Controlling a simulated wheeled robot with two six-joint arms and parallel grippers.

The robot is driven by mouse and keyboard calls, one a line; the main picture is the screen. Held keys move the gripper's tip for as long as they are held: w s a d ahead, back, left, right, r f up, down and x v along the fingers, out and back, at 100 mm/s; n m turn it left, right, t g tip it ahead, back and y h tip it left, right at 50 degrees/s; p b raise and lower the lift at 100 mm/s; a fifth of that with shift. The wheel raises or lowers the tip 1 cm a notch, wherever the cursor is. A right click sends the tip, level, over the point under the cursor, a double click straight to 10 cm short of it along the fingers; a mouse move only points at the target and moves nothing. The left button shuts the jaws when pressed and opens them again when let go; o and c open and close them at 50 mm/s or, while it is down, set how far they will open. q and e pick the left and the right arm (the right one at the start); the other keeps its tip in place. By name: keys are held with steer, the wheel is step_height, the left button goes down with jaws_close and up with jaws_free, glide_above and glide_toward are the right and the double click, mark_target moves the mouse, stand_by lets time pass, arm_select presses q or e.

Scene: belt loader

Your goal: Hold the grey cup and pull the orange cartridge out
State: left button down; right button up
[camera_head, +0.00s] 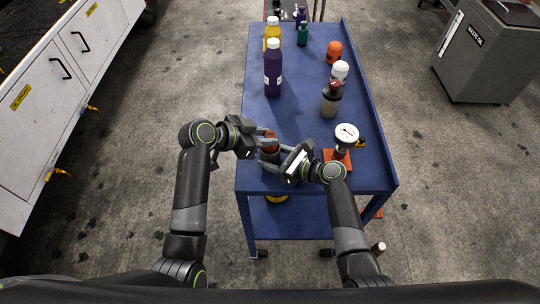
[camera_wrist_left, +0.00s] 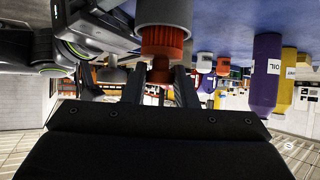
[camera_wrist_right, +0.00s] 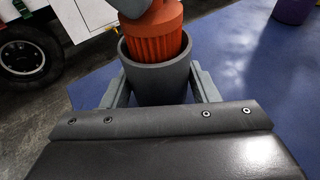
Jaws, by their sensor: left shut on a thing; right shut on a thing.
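The grey cup (camera_wrist_right: 158,80) stands upright in the right wrist view, between the fingers of my right gripper (camera_wrist_right: 155,92), which is shut on it. The ribbed orange cartridge (camera_wrist_right: 158,38) stands in the cup, its upper part above the rim and its lower part hidden inside. In the left wrist view, which is upside down, my left gripper (camera_wrist_left: 158,85) is shut on the narrower end of the orange cartridge (camera_wrist_left: 163,42); the grey cup (camera_wrist_left: 165,12) shows beyond it. In the head view both grippers meet over the near left of the blue cart, largely covering cup and cartridge.
The blue cart (camera_head: 308,113) holds a purple bottle (camera_head: 273,70), a brown bottle (camera_head: 331,100) and a dial gauge (camera_head: 346,135) right of my right gripper. More bottles stand farther back. A grey waste bin (camera_head: 480,60) is at the right. The cart's middle is clear.

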arm_select(q)
step_height(320, 180, up, 8)
steer(key=shift+f, duration=0.25)
stand_by(1.0)
arm_select(e)
steer(key=o, duration=0.8)
steer(key=shift+o, duration=0.2)
steer(key=v, duration=1.2)
steer(key=shift+s, duration=0.1)
